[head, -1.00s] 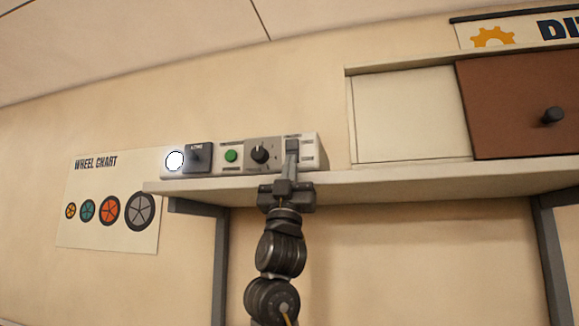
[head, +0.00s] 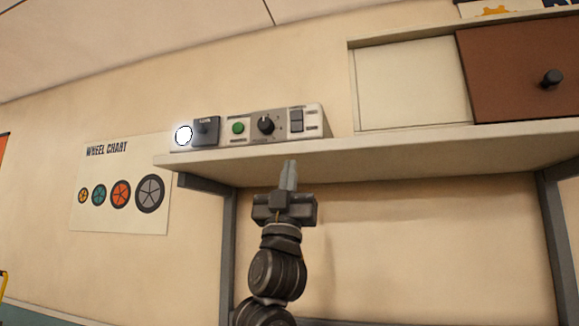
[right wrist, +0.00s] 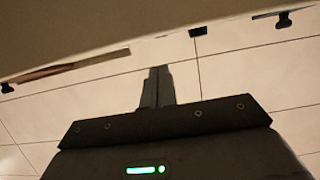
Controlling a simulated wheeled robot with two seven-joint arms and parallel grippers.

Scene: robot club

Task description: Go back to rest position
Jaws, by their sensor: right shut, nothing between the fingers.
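My right gripper (head: 289,175) points up in the head view, just in front of and below the front edge of the shelf (head: 400,152). Its fingers are closed together with nothing between them, and it touches nothing that I can see. In the right wrist view the shut fingers (right wrist: 157,86) point toward the ceiling, with a pale surface across the top of the picture. The control panel (head: 253,130) on the shelf, with a lit white lamp, a green button, a black knob and a dark rocker switch, is apart from the gripper. My left gripper is not in view.
A cabinet with a brown sliding door (head: 500,85) and black knob stands on the shelf at the right. Dark brackets (head: 227,250) hold the shelf on both sides of my right arm. A wheel chart (head: 120,190) hangs on the wall at the left. The space under the shelf looks clear.

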